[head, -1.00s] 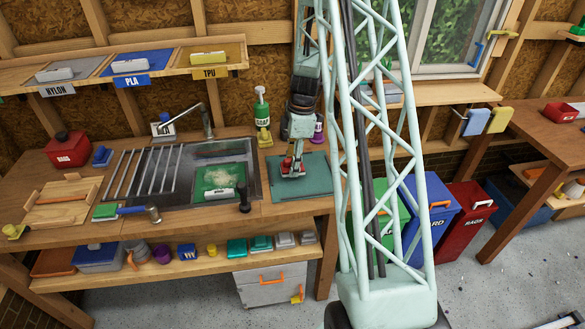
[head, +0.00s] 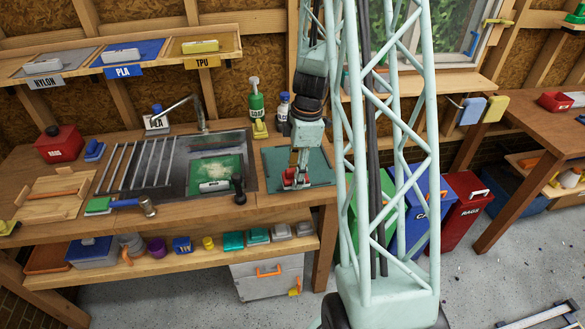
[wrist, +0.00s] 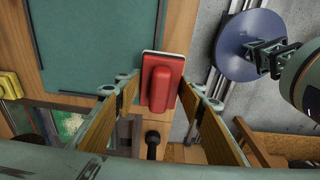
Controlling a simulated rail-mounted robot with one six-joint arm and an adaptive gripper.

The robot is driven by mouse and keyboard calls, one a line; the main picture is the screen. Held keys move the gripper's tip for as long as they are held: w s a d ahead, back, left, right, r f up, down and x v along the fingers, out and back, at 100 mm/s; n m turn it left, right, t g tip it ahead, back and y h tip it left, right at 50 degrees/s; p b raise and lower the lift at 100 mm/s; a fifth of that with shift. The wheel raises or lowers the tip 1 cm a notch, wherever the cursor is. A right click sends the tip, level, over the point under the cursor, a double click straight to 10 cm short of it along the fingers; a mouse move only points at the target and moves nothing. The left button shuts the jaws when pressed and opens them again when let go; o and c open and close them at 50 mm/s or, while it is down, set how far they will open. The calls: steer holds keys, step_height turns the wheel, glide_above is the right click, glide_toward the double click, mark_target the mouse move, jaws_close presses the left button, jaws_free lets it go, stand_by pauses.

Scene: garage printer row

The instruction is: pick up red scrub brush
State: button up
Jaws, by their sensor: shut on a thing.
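The red scrub brush (head: 301,181) is at my gripper's tips in the head view, in front of the green mat (head: 318,163) to the right of the sink. In the wrist view the red brush (wrist: 161,82), with a pale edge at its base, sits between the two fingers of my gripper (wrist: 160,90). The gripper is shut on it. The mat's edge and the grey floor show behind the brush in the wrist view. Whether the brush clears the bench is hard to tell.
The sink (head: 250,170) holds a green board and a white-handled brush. Bottles (head: 256,103) stand behind the mat. Bins (head: 464,208) stand on the floor to the right.

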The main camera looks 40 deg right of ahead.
steer(key=shift+s+a+r, duration=0.1)
steer(key=shift+s+a, duration=0.3)
steer(key=shift+s, duration=0.3)
steer(key=shift+s+a+r, duration=0.1)
steer(key=shift+s+a, duration=0.3)
steer(key=shift+s, duration=0.25)
steer(key=shift+w+a+f+b, duration=0.15)
steer(key=shift+w+b, duration=0.15)
steer(key=shift+w, duration=0.2)
steer(key=w+a+m, duration=0.1)
steer(key=w, duration=0.2)
steer(key=w+a+m, duration=0.1)
steer(key=w, duration=0.2)
steer(key=w+a+m+b, duration=0.1)
steer(key=w, duration=0.2)
steer(key=shift+w+r+m, duration=0.1)
steer(key=shift+r+m, duration=0.2)
steer(key=shift+r, duration=0.05)
steer(key=w+a+f+m+b, duration=0.1)
steer(key=w+a+m, duration=0.1)
steer(key=w+a, duration=0.4)
steer(key=w+a+m+b, duration=0.1)
steer(key=w+a+m, duration=0.2)
steer(key=w+a, duration=0.3)
steer(key=w+a+f+m+h+b, duration=0.1)
steer(key=w+a, duration=0.5)
steer(key=a, duration=0.8)
steer(key=shift+a+f+m+t, duration=0.2)
steer(key=shift+f+m+t, duration=0.1)
steer(key=shift+m, duration=0.6)
